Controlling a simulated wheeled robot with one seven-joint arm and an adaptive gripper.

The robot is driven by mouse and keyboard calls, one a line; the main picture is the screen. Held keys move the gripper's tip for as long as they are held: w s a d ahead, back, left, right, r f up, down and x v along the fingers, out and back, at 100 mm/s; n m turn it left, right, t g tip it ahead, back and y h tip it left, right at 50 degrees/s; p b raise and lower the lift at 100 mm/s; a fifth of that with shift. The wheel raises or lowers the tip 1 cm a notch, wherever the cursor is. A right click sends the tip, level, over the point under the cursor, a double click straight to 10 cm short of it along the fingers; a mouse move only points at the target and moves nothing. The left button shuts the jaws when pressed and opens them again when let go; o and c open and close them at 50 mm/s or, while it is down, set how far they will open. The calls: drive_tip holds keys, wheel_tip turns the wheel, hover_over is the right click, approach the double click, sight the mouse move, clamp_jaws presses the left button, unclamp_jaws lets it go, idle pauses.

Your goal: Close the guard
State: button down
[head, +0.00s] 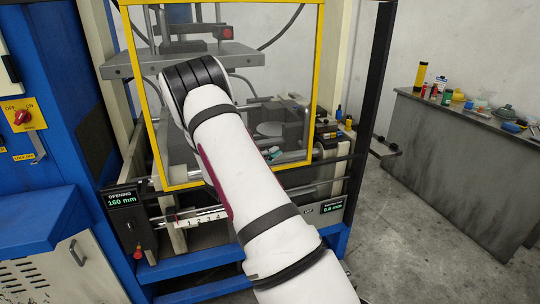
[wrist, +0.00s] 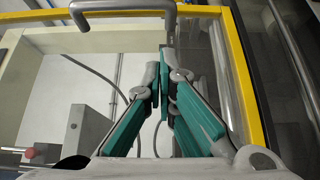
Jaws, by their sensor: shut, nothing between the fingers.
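The guard (head: 315,75) is a clear panel in a yellow frame across the front of the press, raised so that its lower edge is above the press's lower rail. In the wrist view its yellow frame (wrist: 240,75) and a grey bar handle (wrist: 125,9) show at the top. My gripper (wrist: 165,62) is shut and empty, its fingertips just below the right end of the handle. I cannot tell whether they touch it.
The press platen (head: 185,60) is behind the guard. A readout (head: 122,199) shows 160 mm. A blue cabinet with a red switch (head: 22,116) stands at left. A grey bench (head: 450,135) with bottles and tools stands at right, with clear floor before it.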

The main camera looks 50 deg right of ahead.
drive_tip(key=d, duration=0.5)
drive_tip(key=shift+w+d, duration=0.15)
drive_tip(key=shift+s+d+p, duration=0.55)
drive_tip(key=shift+s+d, duration=0.5)
drive_tip(key=shift+d, duration=0.15)
drive_tip(key=shift+s+d, duration=0.15)
drive_tip(key=shift+d, duration=0.1)
